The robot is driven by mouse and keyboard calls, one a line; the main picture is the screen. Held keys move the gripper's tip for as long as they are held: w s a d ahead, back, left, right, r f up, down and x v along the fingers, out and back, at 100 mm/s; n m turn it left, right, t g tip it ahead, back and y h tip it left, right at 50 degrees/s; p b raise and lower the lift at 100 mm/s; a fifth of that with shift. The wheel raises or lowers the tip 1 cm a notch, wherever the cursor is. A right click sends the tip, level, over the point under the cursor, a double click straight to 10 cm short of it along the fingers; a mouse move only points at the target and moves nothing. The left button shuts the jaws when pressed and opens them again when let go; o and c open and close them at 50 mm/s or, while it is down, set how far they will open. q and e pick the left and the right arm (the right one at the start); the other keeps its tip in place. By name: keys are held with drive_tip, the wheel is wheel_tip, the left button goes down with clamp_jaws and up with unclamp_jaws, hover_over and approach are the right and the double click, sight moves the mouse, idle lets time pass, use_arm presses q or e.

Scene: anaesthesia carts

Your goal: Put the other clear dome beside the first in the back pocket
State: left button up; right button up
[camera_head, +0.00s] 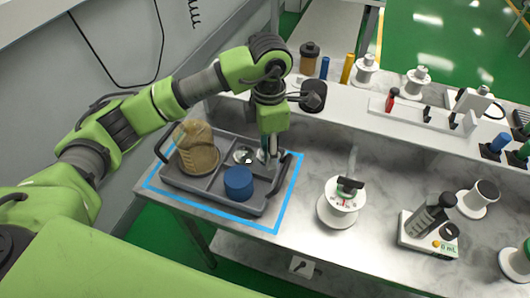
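A grey tray (213,186) with handles and several pockets sits inside a blue outline on the marble-topped counter. A clear dome-like thing (193,133) over a tan base stands in the tray's left pocket. A small round shiny thing (243,156) lies in the middle back area; I cannot tell whether it is a dome. A blue cylinder (238,183) stands in the front right pocket. My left gripper (268,158) points down at the tray's right back part, close beside the shiny thing. Its fingertips are small and partly hidden, so its opening and any hold are unclear. My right gripper is out of view.
Right of the tray stand a white spool-like stand (338,208) and a white device with dark cylinders (430,235). A raised back shelf holds a brown jar (309,60), a yellow cylinder (347,68) and white spools. Bare counter lies between tray and stand.

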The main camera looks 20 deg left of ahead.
sight(265, 158)
use_arm(q)
drive_tip(key=shift+w+a+f, duration=0.25)
drive_tip(key=shift+w+f, duration=0.05)
drive_tip(key=shift+f, duration=0.15)
drive_tip(key=shift+w+a+f, duration=0.2)
drive_tip(key=shift+w+f, duration=0.05)
drive_tip(key=shift+f, duration=0.15)
wheel_tip(265, 158, down, 3)
drive_tip(key=shift+w+a+f+p, duration=0.1)
drive_tip(key=shift+a+p, duration=0.05)
drive_tip(key=shift+p, duration=0.85)
drive_tip(key=shift+f, duration=0.2)
drive_tip(key=shift+f, duration=0.1)
drive_tip(key=shift+f+b, duration=0.15)
drive_tip(key=shift+b, duration=0.25)
drive_tip(key=o, duration=0.9)
